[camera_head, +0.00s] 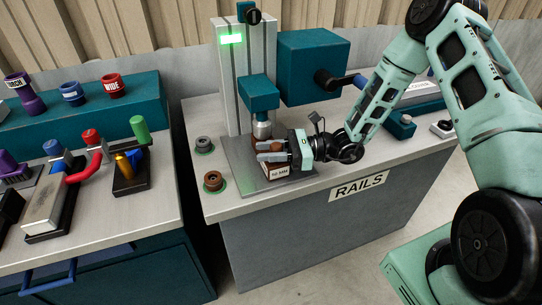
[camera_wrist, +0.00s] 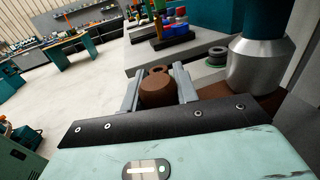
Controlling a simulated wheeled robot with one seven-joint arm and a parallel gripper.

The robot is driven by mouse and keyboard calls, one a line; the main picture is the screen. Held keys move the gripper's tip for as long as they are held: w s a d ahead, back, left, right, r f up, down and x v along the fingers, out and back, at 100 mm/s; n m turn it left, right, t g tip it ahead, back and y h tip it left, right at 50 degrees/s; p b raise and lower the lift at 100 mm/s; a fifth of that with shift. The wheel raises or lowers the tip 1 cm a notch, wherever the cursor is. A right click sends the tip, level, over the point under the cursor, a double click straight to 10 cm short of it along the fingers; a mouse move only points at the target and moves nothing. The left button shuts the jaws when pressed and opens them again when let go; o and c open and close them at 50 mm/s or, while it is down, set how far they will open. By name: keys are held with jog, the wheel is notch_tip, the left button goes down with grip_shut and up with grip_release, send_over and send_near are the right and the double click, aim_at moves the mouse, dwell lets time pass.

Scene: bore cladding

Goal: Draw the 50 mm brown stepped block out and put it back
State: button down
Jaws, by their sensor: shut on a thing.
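My gripper (camera_head: 264,152) reaches in from the right, under the press spindle, its fingers pointing left. It also shows in the wrist view (camera_wrist: 157,88), shut on a rounded brown piece, the stepped block (camera_wrist: 158,93). In the head view, a dark brown block with a white label reading 50 MM (camera_head: 277,174) is just below the fingers, on the grey press plate. The fingers hide much of the brown part, so I cannot tell whether the held piece is apart from what is under it.
The steel spindle (camera_head: 262,128) is close behind the fingers. A brown ring (camera_head: 213,181) and a grey ring (camera_head: 203,144) sit on green pads left of the plate. The RAILS bench (camera_head: 235,207) is clear at its front left. A tool bench (camera_head: 160,225) stands further left.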

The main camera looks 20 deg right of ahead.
jog(key=s+p, duration=0.2)
jog(key=s, duration=0.8)
jog(key=shift+s, duration=0.25)
dwell(1.1)
jog(key=shift+r, duration=0.1)
jog(key=s+r+p, duration=0.1)
jog(key=r, duration=0.1)
jog(key=s+r+p, duration=0.2)
jog(key=shift+p, duration=0.3)
dwell(0.3)
jog(key=shift+s+f, duration=0.1)
